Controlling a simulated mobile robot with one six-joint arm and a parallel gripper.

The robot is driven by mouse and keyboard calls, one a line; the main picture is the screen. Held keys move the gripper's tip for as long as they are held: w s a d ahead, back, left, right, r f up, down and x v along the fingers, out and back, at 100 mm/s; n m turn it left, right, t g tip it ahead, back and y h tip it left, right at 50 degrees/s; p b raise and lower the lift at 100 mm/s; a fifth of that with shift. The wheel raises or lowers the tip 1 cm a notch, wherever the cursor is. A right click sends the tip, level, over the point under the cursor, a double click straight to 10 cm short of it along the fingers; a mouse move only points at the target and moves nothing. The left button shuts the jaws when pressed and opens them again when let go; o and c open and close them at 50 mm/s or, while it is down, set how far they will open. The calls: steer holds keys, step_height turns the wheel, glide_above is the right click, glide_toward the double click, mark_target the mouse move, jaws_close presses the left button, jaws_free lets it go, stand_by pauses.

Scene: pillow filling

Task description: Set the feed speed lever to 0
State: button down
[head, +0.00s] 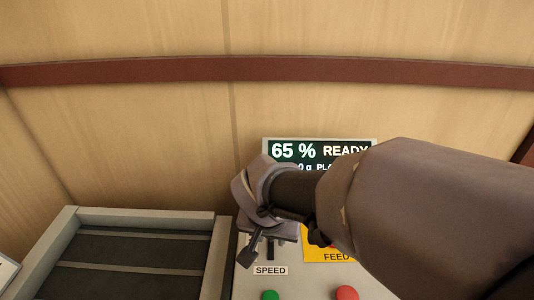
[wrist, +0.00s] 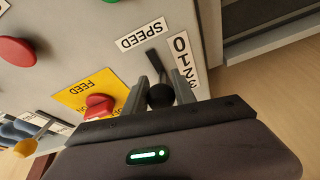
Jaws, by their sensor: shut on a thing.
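The feed speed lever shows in the wrist view as a dark stalk with a round black knob (wrist: 161,96). The knob sits between the two grey fingers of my gripper (wrist: 156,88), which is shut on it. A white scale strip (wrist: 185,66) with the digits 0 to 3 stands beside the lever. The stalk's base is nearer the 0 end and the knob nearer the 3 end, but the exact setting is unclear at this angle. In the head view my gripper (head: 268,232) is over the panel, above the SPEED label (head: 270,270), and mostly hides the lever.
The display (head: 293,151) reads 65 % and READY, partly covered by my arm. A yellow FEED plate with a red button (wrist: 99,106) is close to my gripper. Green (head: 269,295) and red (head: 347,293) buttons sit below. A grey-framed conveyor (head: 140,255) is at the left.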

steer(key=shift+s+f+b, duration=0.3)
steer(key=shift+s, duration=0.15)
stand_by(0.6)
steer(key=c, duration=1.1)
jaws_free()
steer(key=shift+r, duration=0.35)
steer(key=p+v, duration=0.6)
steer(key=v, duration=1.1)
steer(key=shift+s+a+f+p, duration=0.1)
steer(key=shift+p, duration=0.3)
